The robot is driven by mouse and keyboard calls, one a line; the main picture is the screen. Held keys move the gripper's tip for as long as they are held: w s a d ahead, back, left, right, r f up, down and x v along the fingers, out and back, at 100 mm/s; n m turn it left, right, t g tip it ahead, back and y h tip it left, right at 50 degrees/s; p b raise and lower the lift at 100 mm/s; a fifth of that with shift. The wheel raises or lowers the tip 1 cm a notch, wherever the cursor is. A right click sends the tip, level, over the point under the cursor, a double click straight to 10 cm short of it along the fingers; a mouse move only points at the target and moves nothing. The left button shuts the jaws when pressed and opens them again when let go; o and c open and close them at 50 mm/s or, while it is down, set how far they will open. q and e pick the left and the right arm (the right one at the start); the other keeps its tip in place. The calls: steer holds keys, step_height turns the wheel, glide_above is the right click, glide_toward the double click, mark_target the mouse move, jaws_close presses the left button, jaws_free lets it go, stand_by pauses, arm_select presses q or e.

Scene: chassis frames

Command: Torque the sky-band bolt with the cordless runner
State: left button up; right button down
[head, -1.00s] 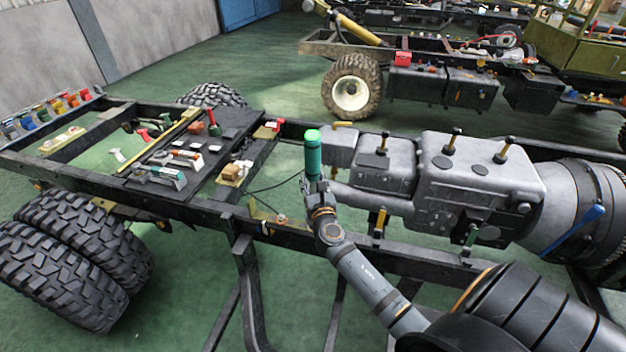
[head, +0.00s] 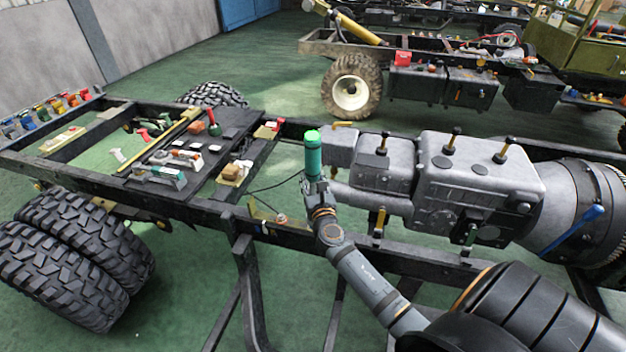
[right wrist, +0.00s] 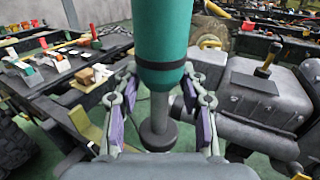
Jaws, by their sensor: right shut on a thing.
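My right gripper (head: 318,190) is shut on an upright green cylindrical tool, which looks like the cordless runner (head: 313,158). The runner has a bright green top in the head view. In the right wrist view the runner (right wrist: 163,45) stands between the purple-padded fingers (right wrist: 158,115), with a dark round end below. Several pegs or bolts stand on the grey gearbox (head: 480,170), including one on top (head: 454,140) and one at its lower side (head: 471,234). I cannot make out a sky-coloured band on any of them. My left gripper is not in view.
A dark tray (head: 235,120) on the chassis frame holds several small tools and blocks. A row of coloured bins (head: 50,108) stands at the far left. A blue lever (head: 583,226) sits on the bell housing. A frame rail (head: 420,255) runs below the gearbox.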

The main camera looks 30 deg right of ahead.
mark_target(313, 189)
steer(key=shift+f+b, duration=1.4)
steer(key=shift+f, duration=0.1)
stand_by(2.2)
steer(key=shift+s+f, duration=0.1)
steer(key=shift+f, duration=0.15)
steer(key=shift+f, duration=0.2)
stand_by(0.6)
steer(key=shift+r, duration=0.25)
stand_by(1.4)
steer(key=shift+r+p, duration=0.55)
steer(key=shift+p, duration=0.2)
steer(key=shift+r+p, duration=1)
steer(key=shift+r, duration=0.15)
